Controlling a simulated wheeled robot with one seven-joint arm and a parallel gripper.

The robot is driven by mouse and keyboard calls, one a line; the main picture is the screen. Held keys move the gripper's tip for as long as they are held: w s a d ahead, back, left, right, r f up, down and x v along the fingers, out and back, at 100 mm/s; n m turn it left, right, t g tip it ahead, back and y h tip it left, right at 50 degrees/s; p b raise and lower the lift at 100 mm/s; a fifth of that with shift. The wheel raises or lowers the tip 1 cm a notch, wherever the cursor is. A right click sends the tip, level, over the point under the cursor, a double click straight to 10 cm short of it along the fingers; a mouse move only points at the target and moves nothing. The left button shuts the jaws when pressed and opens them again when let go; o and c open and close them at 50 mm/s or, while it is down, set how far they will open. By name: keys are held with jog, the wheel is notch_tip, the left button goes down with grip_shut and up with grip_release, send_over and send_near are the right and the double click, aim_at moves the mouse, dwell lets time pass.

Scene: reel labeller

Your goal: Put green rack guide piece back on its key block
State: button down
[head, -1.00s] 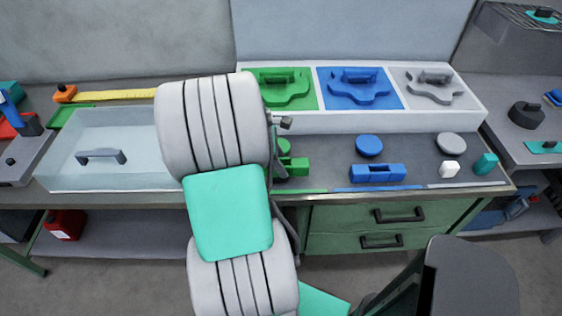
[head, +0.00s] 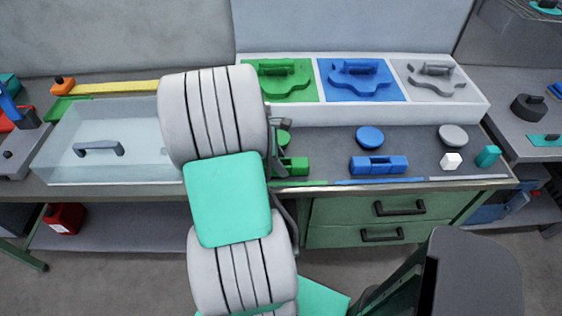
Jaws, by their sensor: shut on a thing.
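In the head view, my large grey and teal arm stands in front of the bench and hides my gripper's jaws and whatever is between them. A green block (head: 294,166) shows partly just right of the arm, near the bench's front edge. A green round piece (head: 285,138) peeks out behind it, mostly covered by my arm. A green wavy plate with a handle (head: 284,80) lies in the left bay of the white rack (head: 390,117). I cannot tell which green part is the guide piece, or whether one is held.
A blue slotted block (head: 378,165), blue disc (head: 369,137), grey disc (head: 453,135), white cube (head: 451,160) and teal piece (head: 488,156) stand right of my arm. A clear box with a handle (head: 98,149) fills the bench's left. Green drawers (head: 385,222) are below.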

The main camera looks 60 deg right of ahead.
jog(key=c, duration=0.8)
grip_release()
jog(key=shift+c, duration=0.2)
jog(key=shift+r, duration=0.1)
jog(key=v, duration=0.7)
jog(key=shift+w+r, duration=0.15)
jog(key=shift+r, duration=0.15)
jog(key=shift+a, duration=0.15)
